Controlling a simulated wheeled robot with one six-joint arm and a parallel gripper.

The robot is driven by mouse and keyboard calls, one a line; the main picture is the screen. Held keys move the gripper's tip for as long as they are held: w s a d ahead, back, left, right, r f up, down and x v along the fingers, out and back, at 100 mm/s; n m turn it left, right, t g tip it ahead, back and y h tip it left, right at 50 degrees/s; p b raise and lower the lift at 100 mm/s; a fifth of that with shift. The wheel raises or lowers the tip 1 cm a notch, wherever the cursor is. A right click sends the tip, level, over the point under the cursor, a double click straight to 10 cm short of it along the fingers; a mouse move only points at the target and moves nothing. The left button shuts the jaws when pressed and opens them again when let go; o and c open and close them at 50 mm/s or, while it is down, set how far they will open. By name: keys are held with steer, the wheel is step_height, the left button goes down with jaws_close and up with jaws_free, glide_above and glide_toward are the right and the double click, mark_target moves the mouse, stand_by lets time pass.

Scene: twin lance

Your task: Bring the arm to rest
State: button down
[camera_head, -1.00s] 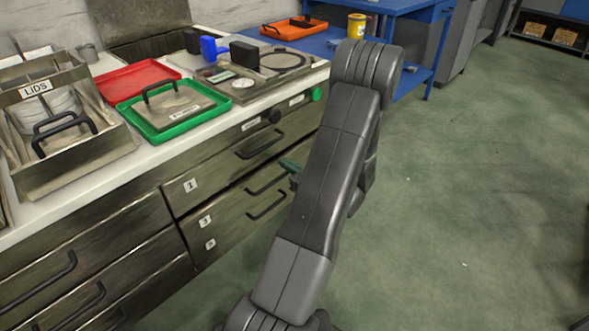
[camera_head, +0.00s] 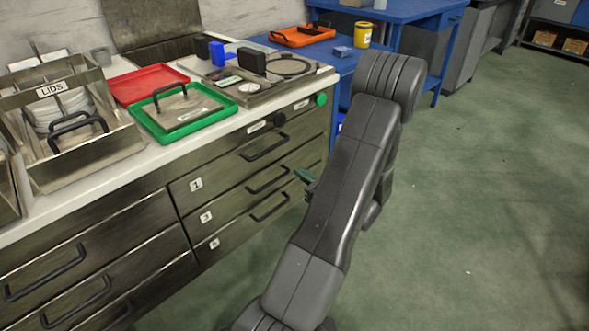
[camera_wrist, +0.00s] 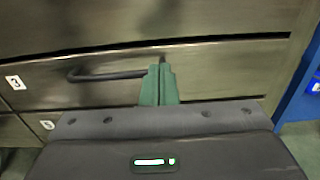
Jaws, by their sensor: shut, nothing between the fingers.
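My gripper (camera_wrist: 159,84) has green fingers pressed together with nothing between them. It points at a metal drawer front (camera_wrist: 215,70) in the wrist view, with a dark bar handle (camera_wrist: 105,76) just behind and left of the fingertips. In the head view my gripper (camera_head: 303,175) shows as a small green tip beside my arm, in front of the drawers. My arm (camera_head: 335,190) is bent, its elbow high at the right of the cabinet. The rest of the wrist is hidden behind the arm.
The counter holds a green tray (camera_head: 190,128) with a handled lid (camera_head: 183,104), a red tray (camera_head: 145,86) and a lids rack (camera_head: 60,115). A blue table (camera_head: 400,12) stands behind my arm. The green floor (camera_head: 480,200) at right is clear.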

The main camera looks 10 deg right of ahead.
mark_target(281, 161)
steer(key=p+v, duration=0.1)
steer(key=v, duration=0.6)
steer(key=shift+s+d, duration=0.25)
steer(key=shift+f, duration=0.1)
steer(key=b+x, duration=0.1)
steer(key=x, duration=1.3)
steer(key=shift+b, duration=0.4)
steer(key=shift+s, duration=0.1)
